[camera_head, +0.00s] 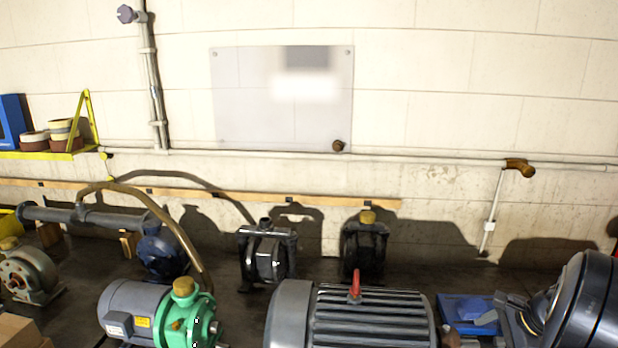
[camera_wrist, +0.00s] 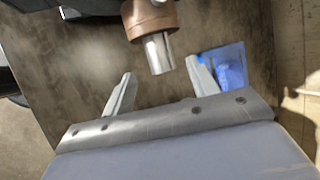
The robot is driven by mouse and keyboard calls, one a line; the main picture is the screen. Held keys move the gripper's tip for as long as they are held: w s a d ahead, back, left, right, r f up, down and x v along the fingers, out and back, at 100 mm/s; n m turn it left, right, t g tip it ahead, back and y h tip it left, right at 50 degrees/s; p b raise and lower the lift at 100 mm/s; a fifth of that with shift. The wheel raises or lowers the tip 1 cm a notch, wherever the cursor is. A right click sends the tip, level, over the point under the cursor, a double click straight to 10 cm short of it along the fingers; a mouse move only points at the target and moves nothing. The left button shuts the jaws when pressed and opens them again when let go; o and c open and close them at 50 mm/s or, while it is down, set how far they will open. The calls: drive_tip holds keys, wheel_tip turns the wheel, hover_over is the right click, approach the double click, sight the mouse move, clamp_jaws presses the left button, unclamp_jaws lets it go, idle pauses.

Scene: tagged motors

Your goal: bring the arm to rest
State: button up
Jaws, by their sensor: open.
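My gripper (camera_wrist: 160,67) shows in the wrist view with its two pale fingers spread apart and nothing held between them. A brown collar with a silver shaft (camera_wrist: 158,50) shows just beyond the gap between the fingertips; I cannot tell how far below it is. In the head view, dark rounded parts at the lower right look like my arm. I cannot make out my fingers there.
A large grey finned motor (camera_head: 365,318) with a red lever stands at the front, near a blue tray (camera_head: 446,300). A green-and-grey pump motor (camera_head: 140,306) stands left. Two dark pumps (camera_head: 266,256) (camera_head: 364,246) stand by the wall. Pipes and a clear panel (camera_head: 245,110) are on the wall.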

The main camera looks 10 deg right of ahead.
sight(467, 344)
drive_tip(key=x, duration=0.7)
drive_tip(key=shift+w+f, duration=0.15)
drive_tip(key=shift+f, duration=0.25)
drive_tip(key=shift+t+b, duration=0.5)
drive_tip(key=shift+b, duration=0.35)
drive_tip(key=shift+t+b, duration=0.4)
drive_tip(key=shift+b, duration=0.45)
drive_tip(key=n+t+b, duration=0.1)
drive_tip(key=t+b, duration=0.2)
drive_tip(key=b, duration=0.6)
drive_tip(key=shift+t+h, duration=0.3)
drive_tip(key=n+t+b, duration=0.1)
drive_tip(key=t+b, duration=0.1)
drive_tip(key=b, duration=0.2)
drive_tip(key=t+b, duration=0.2)
drive_tip(key=b, duration=0.3)
drive_tip(key=shift+r+n+t, duration=0.1)
drive_tip(key=shift+n+t, duration=0.2)
drive_tip(key=shift+n, duration=0.1)
drive_tip(key=shift+r+t+b, duration=0.15)
drive_tip(key=shift+t+b, duration=0.35)
drive_tip(key=shift+b, duration=0.25)
drive_tip(key=shift+r, duration=0.1)
